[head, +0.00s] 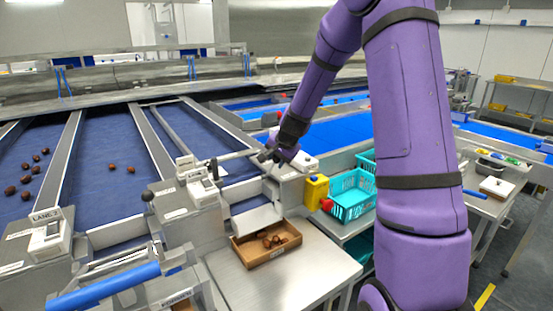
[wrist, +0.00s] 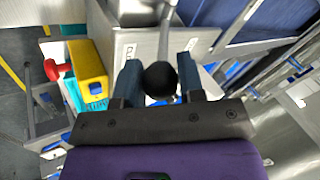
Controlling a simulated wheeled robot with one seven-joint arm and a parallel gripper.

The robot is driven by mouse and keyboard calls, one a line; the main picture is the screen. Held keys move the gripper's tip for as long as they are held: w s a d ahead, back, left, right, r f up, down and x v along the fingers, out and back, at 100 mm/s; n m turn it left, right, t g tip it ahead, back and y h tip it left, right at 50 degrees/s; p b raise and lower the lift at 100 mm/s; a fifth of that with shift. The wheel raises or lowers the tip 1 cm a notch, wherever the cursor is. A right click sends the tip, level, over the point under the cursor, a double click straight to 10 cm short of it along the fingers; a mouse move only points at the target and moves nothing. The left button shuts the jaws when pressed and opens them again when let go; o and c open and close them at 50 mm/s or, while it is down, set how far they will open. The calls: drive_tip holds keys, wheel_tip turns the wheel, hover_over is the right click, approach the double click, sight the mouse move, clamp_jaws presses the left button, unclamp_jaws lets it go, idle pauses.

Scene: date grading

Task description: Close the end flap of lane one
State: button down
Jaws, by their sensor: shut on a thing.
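In the head view my gripper (head: 272,153) is at the far right end of lane one, at the end of a thin metal lever (head: 235,156). In the wrist view its two fingers (wrist: 159,72) stand on either side of a round black knob (wrist: 160,79) on a metal rod, and the gripper is shut on this knob. Lane one's blue belt (head: 205,140) looks empty. A pale metal plate (head: 256,218) slopes down at the lane's end above a wooden tray (head: 268,254) holding several dates. I cannot tell the end flap's position for certain; my gripper and the lever partly hide that area.
Lane two's label box (head: 48,238) and another black-knobbed lever (head: 147,196) are to the left. A yellow box with a red button (head: 316,190) and a turquoise basket (head: 350,197) stand just right of the lane end. The steel table (head: 300,285) has bare room.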

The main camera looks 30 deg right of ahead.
drive_tip(key=shift+s+f, duration=0.15)
drive_tip(key=c, duration=0.7)
unclamp_jaws()
drive_tip(key=shift+c, duration=0.2)
drive_tip(key=shift+r, duration=0.2)
drive_tip(key=shift+s+r, duration=0.15)
drive_tip(key=shift+r, duration=0.1)
drive_tip(key=v, duration=1)
drive_tip(key=shift+d, duration=0.1)
